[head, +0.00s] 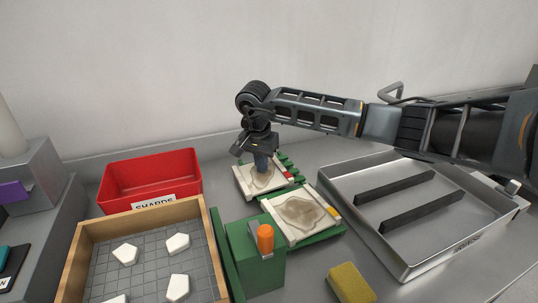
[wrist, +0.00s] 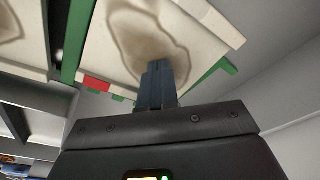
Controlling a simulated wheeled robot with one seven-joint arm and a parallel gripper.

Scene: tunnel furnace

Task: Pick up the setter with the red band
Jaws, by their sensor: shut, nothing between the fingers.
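The setter with the red band (head: 246,184) is a cream slab with a brown stain, lying on a green rack near the wall. Its red band (head: 289,175) is on the right edge. In the wrist view, the setter (wrist: 205,25) fills the upper middle, with the red band (wrist: 96,84) at its lower left. My gripper (head: 262,170) is shut and empty, pointing down over the setter's stained face. In the wrist view, the closed fingers (wrist: 157,72) overlap the stain; I cannot tell whether they touch it.
A second stained setter (head: 300,215) with a yellow band lies in front. A metal tray (head: 455,215) with two dark bars stands right. A green block (head: 255,262) with an orange knob, a sponge (head: 350,283), a red shards bin (head: 150,180) and a wood-framed tray (head: 75,245) are nearby.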

